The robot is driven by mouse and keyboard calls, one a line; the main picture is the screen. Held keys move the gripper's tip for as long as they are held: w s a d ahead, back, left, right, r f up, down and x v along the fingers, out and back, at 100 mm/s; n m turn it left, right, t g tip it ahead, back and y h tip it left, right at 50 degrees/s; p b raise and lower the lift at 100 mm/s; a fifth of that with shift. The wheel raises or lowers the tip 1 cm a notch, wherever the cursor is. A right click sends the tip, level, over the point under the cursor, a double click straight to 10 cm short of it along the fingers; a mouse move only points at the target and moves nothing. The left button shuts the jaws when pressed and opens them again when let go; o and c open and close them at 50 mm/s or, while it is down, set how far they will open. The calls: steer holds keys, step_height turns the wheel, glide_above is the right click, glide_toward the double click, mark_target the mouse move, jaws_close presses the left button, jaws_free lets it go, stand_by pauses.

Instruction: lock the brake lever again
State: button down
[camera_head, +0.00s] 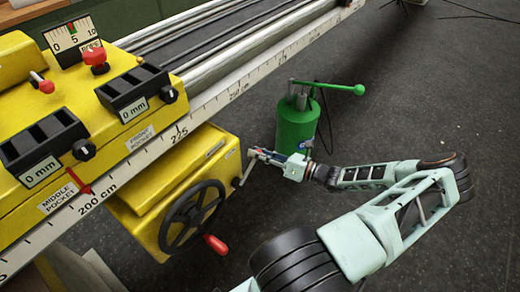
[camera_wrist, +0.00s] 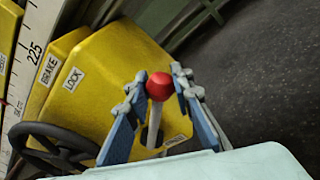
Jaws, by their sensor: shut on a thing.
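The brake lever (camera_wrist: 154,124) has a grey shaft and a red ball knob. It stands out from the side of the yellow housing (camera_wrist: 98,68), which bears BRAKE and LOCK labels. In the head view the lever's grey shaft (camera_head: 247,168) shows at the right side of the yellow housing (camera_head: 160,205), and its knob is hidden in the fingers. My gripper (camera_wrist: 158,84) is shut on the lever, one blue-grey finger on each side of the red knob. In the head view my gripper (camera_head: 262,156) is just right of the housing.
A black handwheel (camera_head: 192,217) with a red handle is on the housing's front, near the lever. A green canister (camera_head: 298,124) with a pump handle stands on the floor behind my gripper. A long scaled beam (camera_head: 235,92) runs above.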

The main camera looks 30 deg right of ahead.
steer(key=shift+s+a+r+n+p, duration=0.1)
steer(key=shift+a+r+n+p, duration=0.2)
steer(key=shift+r+p, duration=0.15)
steer(key=shift+s+a+r+n+p, duration=0.15)
steer(key=shift+r+n+p, duration=0.15)
steer(key=shift+r+p, duration=0.15)
steer(key=shift+a+r+n+p, duration=0.1)
steer(key=shift+a+n+p, duration=0.2)
steer(key=shift+n+p, duration=0.1)
steer(key=c, duration=1.7)
jaws_free()
steer(key=shift+s, duration=0.1)
steer(key=v, duration=1.2)
steer(key=shift+r, duration=0.1)
